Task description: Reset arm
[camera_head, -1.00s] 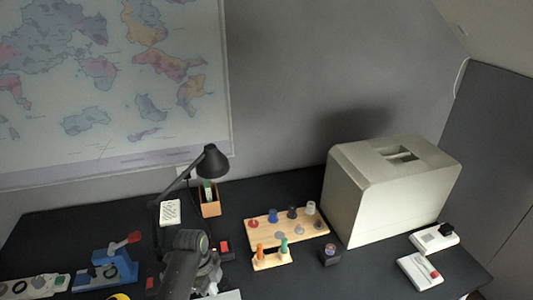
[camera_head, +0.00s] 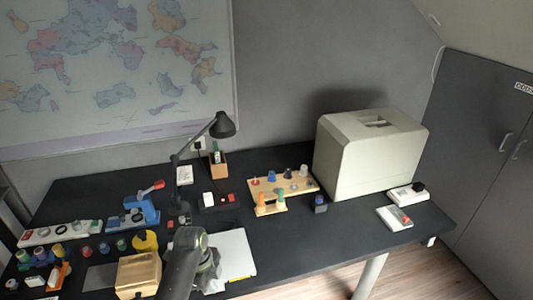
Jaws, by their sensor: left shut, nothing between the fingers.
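My left arm rises from the bottom edge of the head view, dark grey with a bent joint. My left gripper (camera_head: 211,274) hangs beside that joint, partly hidden by the arm, over or near a white sheet (camera_head: 236,252) on the dark desk (camera_head: 320,235). It is shut and holds nothing. My right gripper is not in view.
A wooden box (camera_head: 138,274) stands close left of my arm. A black desk lamp (camera_head: 222,126), a wooden peg board (camera_head: 268,184) and a large pale box-shaped machine (camera_head: 352,160) stand farther back. The desk's right front is mostly clear.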

